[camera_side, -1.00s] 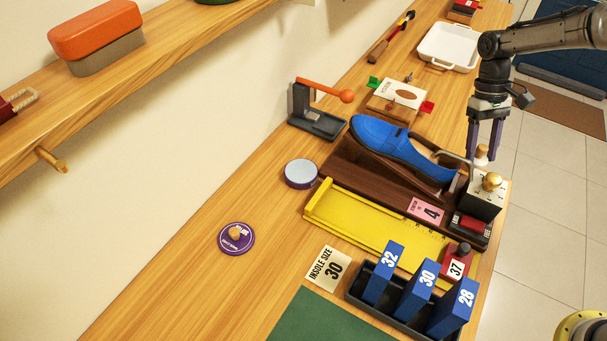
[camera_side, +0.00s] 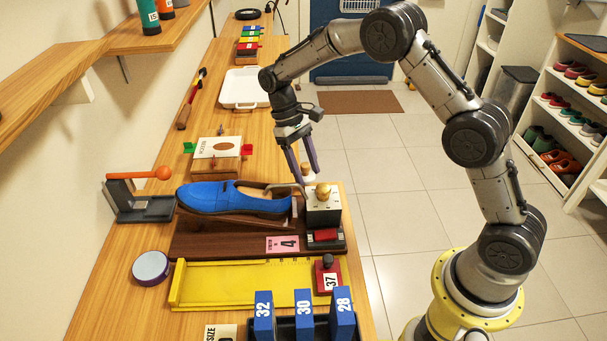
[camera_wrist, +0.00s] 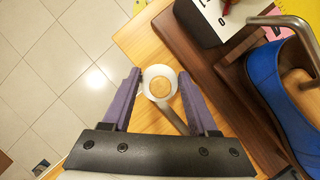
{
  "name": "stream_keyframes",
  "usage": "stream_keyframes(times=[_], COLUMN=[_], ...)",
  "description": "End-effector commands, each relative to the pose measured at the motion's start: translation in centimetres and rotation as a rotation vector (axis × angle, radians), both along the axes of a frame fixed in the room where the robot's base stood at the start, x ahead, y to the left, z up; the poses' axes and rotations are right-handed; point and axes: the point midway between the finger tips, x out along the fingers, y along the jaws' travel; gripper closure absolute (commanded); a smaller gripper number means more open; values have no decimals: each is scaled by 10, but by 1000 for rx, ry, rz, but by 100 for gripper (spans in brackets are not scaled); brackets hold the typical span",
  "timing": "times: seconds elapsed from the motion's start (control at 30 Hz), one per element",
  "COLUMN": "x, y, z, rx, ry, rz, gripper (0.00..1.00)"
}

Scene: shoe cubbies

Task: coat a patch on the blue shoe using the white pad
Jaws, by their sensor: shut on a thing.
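The blue shoe (camera_side: 228,197) lies on its side-on wooden stand in the side view, toe to the left; part of it shows at the right of the wrist view (camera_wrist: 278,90). My gripper (camera_side: 307,168) is at the shoe's right end, behind the dial box. In the wrist view my gripper (camera_wrist: 160,82) has its purple fingers on either side of a white round piece with a tan top, seemingly the white pad (camera_wrist: 149,75). It is shut on it. I cannot tell whether the pad touches the table. A round purple tin (camera_side: 150,267) with a pale top stands at the front left.
A box with a brass knob (camera_side: 323,205) stands close to my gripper. A metal bar (camera_wrist: 285,21) curves by the shoe. A yellow tray (camera_side: 235,283) and blue numbered blocks (camera_side: 304,312) are in front. A black stand with an orange arm (camera_side: 140,200) is left.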

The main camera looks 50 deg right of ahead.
Motion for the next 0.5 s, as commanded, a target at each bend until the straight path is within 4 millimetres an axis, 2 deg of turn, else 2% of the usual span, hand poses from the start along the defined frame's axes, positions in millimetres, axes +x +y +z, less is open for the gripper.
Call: stream_keyframes(times=[0.17,0.33,0.5], x=[2,2,1], y=[0,0,0], z=[30,74,109], rx=[0,0,1], ry=[-8,-9,-7], rz=[0,0,0], gripper=[85,85,85])
